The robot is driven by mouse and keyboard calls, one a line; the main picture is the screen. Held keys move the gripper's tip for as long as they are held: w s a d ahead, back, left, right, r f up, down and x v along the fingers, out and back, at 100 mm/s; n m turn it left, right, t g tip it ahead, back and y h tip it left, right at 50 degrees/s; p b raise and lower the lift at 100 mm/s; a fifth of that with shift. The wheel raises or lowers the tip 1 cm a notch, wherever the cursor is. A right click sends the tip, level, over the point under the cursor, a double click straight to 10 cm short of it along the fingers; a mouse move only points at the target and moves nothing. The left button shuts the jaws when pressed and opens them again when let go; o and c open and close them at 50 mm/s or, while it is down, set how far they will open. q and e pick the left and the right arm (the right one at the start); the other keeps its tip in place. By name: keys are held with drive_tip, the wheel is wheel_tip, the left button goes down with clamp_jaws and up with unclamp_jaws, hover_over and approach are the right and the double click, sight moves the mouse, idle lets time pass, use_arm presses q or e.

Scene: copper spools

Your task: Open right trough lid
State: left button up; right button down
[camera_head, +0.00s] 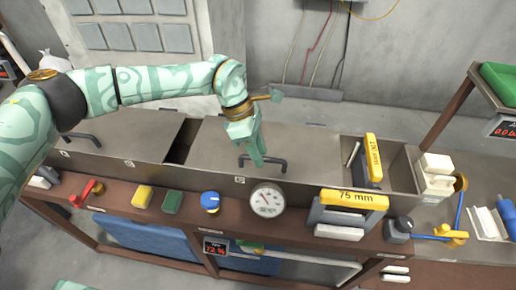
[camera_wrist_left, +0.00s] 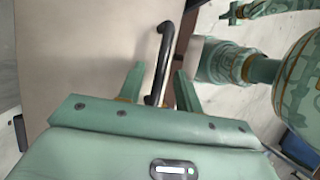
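The right trough lid (camera_head: 300,143) is a flat grey-brown panel lying over the right part of the long trough. It has a dark bar handle (camera_head: 281,162) near its front edge. My left gripper (camera_head: 258,160) points down at this handle. In the left wrist view, the handle (camera_wrist_left: 165,45) passes between the two fingers of my left gripper (camera_wrist_left: 159,90). The fingers are apart, with a visible gap on each side of the bar. A small green part of mine (camera_wrist_left: 236,13), perhaps my right gripper, shows at the top of the wrist view, too small to judge.
The left lid (camera_head: 125,130) has its own handle (camera_head: 82,138); a dark gap separates the lids. A gauge (camera_head: 267,200), blue knob (camera_head: 210,202) and yellow 75 mm block (camera_head: 353,199) line the front ledge. A yellow-labelled piece (camera_head: 373,157) stands in the open right end.

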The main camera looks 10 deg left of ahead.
use_arm(q)
clamp_jaws()
use_arm(e)
drive_tip(key=shift+s, duration=0.1)
use_arm(q)
drive_tip(key=shift+r, duration=0.1)
